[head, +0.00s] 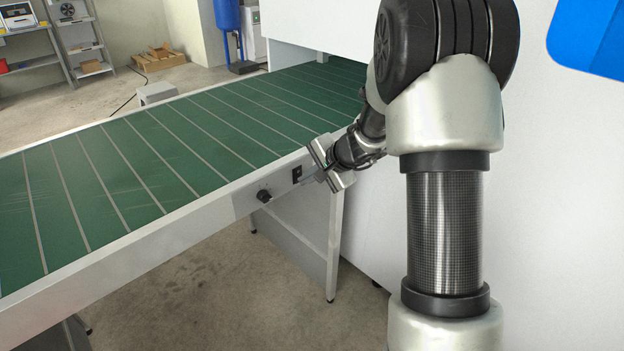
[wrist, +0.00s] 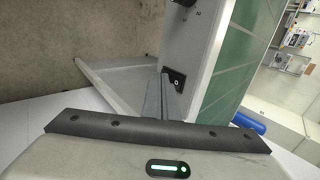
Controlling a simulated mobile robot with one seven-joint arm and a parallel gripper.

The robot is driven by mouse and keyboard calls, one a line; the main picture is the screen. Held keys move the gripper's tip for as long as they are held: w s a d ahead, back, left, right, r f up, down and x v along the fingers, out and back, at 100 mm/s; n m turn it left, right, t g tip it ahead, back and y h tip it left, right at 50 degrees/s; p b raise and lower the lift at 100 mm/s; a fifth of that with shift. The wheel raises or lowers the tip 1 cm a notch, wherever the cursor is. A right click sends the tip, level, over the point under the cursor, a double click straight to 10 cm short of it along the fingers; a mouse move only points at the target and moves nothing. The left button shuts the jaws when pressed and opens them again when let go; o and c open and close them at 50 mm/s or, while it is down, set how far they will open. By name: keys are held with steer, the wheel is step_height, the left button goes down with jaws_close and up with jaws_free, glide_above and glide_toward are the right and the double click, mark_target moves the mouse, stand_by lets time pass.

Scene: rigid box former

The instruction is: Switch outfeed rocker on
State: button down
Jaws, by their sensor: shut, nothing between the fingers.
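The outfeed rocker (head: 297,174) is a small black switch on the pale side rail of the conveyor (head: 150,240). In the wrist view the rocker (wrist: 178,79) shows as a dark plate with a small light mark, partly hidden by the fingers. My gripper (head: 306,182) is shut and empty, its fingers pointing at the rail close to the rocker. In the wrist view the fingertips (wrist: 167,76) are right beside the rocker's plate. I cannot tell whether they touch it, nor which way the rocker is tipped.
A black round knob (head: 264,196) sits on the same rail, left of the rocker. The green belt (head: 190,140) runs into a white machine housing (head: 545,200) on the right. A conveyor leg (head: 334,245) stands below my gripper. Open concrete floor lies in front.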

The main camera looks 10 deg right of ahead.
steer(key=shift+f, duration=0.1)
steer(key=shift+w+a+f+b, duration=0.15)
steer(key=shift+f+b, duration=0.15)
steer(key=shift+b, duration=0.4)
steer(key=shift+r+p, duration=0.3)
steer(key=shift+p, duration=0.05)
steer(key=shift+r, duration=0.15)
steer(key=shift+r+p, duration=0.45)
steer(key=shift+r, duration=0.25)
